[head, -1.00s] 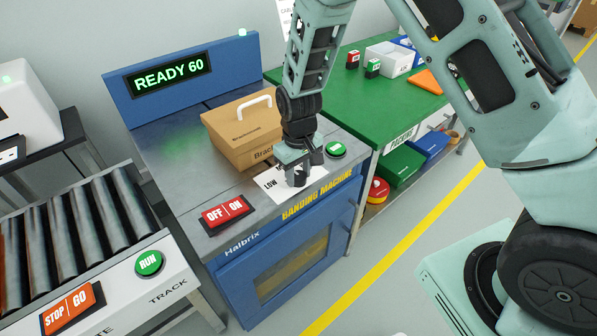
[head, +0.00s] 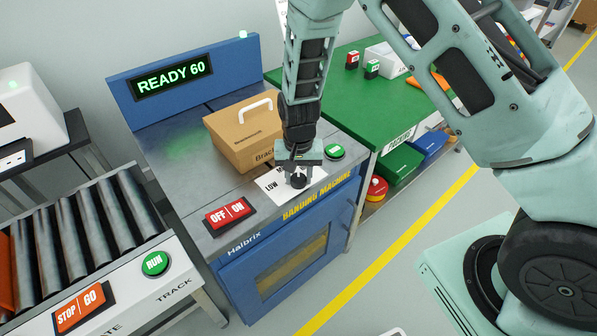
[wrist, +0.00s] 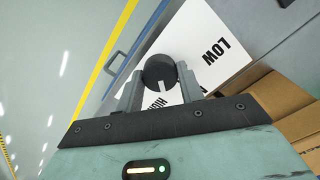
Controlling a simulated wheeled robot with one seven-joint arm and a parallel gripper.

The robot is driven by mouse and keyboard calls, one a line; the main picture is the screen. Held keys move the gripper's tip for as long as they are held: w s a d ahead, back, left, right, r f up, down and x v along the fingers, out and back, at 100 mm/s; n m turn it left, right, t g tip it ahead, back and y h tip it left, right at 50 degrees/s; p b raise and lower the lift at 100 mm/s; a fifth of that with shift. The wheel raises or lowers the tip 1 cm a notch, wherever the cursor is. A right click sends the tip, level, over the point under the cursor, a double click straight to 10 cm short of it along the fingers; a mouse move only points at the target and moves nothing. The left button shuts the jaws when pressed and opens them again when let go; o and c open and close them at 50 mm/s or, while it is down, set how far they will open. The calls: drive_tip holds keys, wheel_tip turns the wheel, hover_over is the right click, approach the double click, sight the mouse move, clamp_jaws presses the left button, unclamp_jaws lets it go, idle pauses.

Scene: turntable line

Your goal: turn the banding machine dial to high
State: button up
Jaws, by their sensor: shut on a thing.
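The dial (wrist: 158,72) is a round black knob with a white mark on a white card (wrist: 187,45) on the banding machine. In the wrist view the mark points down toward my palm, close to the partly hidden HIGH print; LOW stands to the upper right. My gripper (wrist: 159,84) is shut on the dial, a finger on each side. In the head view my gripper (head: 298,178) points down at the card near the front edge of the banding machine (head: 180,170), covering part of the print. The machine's screen (head: 172,77) reads READY 60.
A tan lidded box (head: 240,135) with a white handle stands just behind my gripper. A red OFF/ON switch (head: 230,214) is to the left and a green button (head: 334,151) to the right. A roller track (head: 80,230) runs at the left, a green packing bench (head: 345,95) at the right.

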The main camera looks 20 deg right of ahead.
sight(298, 177)
drive_tip(key=shift+m, duration=0.5)
drive_tip(key=o, duration=1)
wheel_tip(298, 177, up, 17)
drive_tip(key=shift+r, duration=0.2)
idle(0.3)
